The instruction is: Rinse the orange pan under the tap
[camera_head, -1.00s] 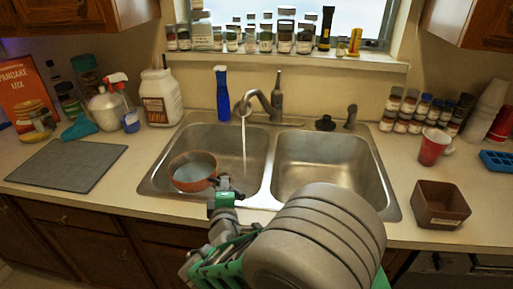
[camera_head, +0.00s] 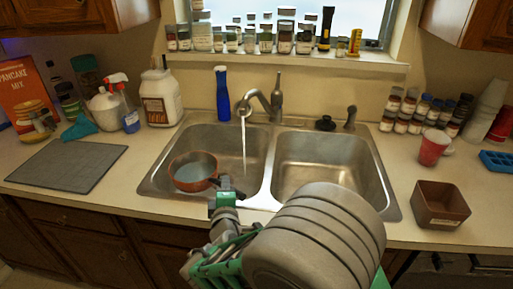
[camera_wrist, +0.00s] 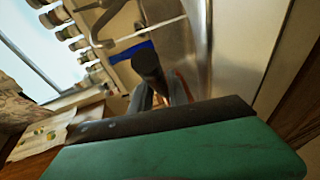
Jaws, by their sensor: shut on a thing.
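The orange pan (camera_head: 194,182) is in the left sink basin (camera_head: 157,182), its grey inside facing up. Its dark handle (camera_head: 231,189) points toward the front right. My gripper (camera_head: 226,194) is shut on the handle at the basin's front edge. In the wrist view, a dark handle-like part (camera_wrist: 146,66) and a strip of orange rim (camera_wrist: 185,86) show past my green finger, which hides much. The tap (camera_head: 262,101) is running. Its water stream (camera_head: 244,150) falls to the right of the pan, apart from its rim in the picture.
The right basin (camera_head: 320,175) is empty. A blue bottle (camera_head: 222,95) stands behind the left basin. A grey mat (camera_head: 68,165) lies at left. A brown bowl (camera_head: 440,204) and red cup (camera_head: 433,147) stand at right. The sink divider (camera_head: 267,165) lies right of the stream.

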